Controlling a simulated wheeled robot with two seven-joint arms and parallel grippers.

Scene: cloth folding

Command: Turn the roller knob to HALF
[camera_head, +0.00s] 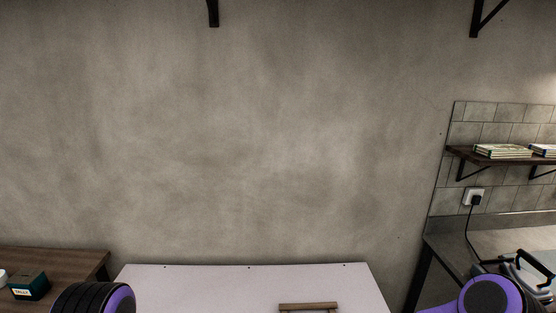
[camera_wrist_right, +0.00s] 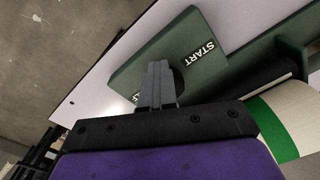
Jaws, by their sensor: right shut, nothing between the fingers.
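In the right wrist view, a dark green panel (camera_wrist_right: 152,55) lies at a slant on the pale table. It has the white word START (camera_wrist_right: 201,54) and a second label mostly hidden by my gripper. My right gripper (camera_wrist_right: 159,68) is shut and empty, its grey fingers together over the panel. A dark curved part (camera_wrist_right: 179,82) shows just behind the fingers; it may be the roller knob, but I cannot tell its setting. A dark roller (camera_wrist_right: 262,82) lies to the right. Neither gripper shows in the head view, only purple arm parts of mine.
The pale table (camera_head: 200,284) has a wooden bar (camera_head: 308,306) at its front. A wooden side table with a green TALLY box (camera_head: 29,286) stands left; a counter with an iron stands right. White cloth with a green stripe (camera_wrist_right: 272,128) lies near the roller.

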